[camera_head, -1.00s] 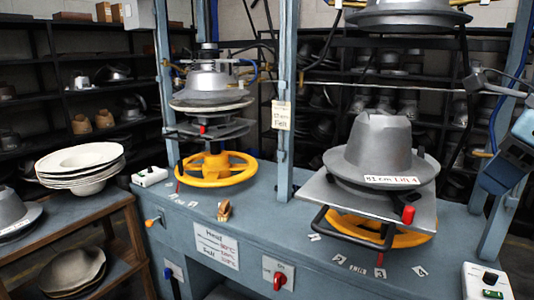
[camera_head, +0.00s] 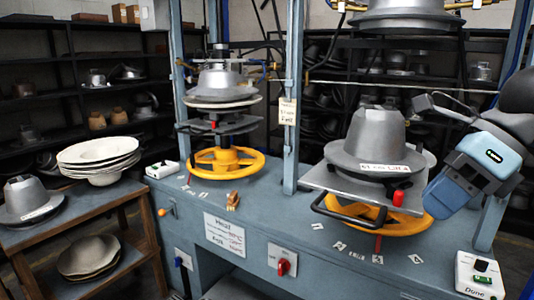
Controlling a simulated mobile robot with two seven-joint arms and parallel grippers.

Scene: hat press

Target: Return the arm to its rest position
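My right arm, blue and black, comes in at the right edge, beside the right press. Its gripper (camera_head: 426,102) seems to be the thin dark part reaching left, above the right-hand hat mold. Its fingers are too small and dark to tell apart, and nothing shows held in it. The grey metal hat mold (camera_head: 374,135) sits upright on the right press plate (camera_head: 325,178), with a labelled brim. My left arm and gripper are not in view.
A second press with a yellow handwheel (camera_head: 228,162) stands left. A blue bench (camera_head: 330,265) carries a white control box (camera_head: 480,275) at front right. A blue post (camera_head: 292,90) rises between the presses. A wooden cart (camera_head: 95,200) holds stacked white hats (camera_head: 98,152).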

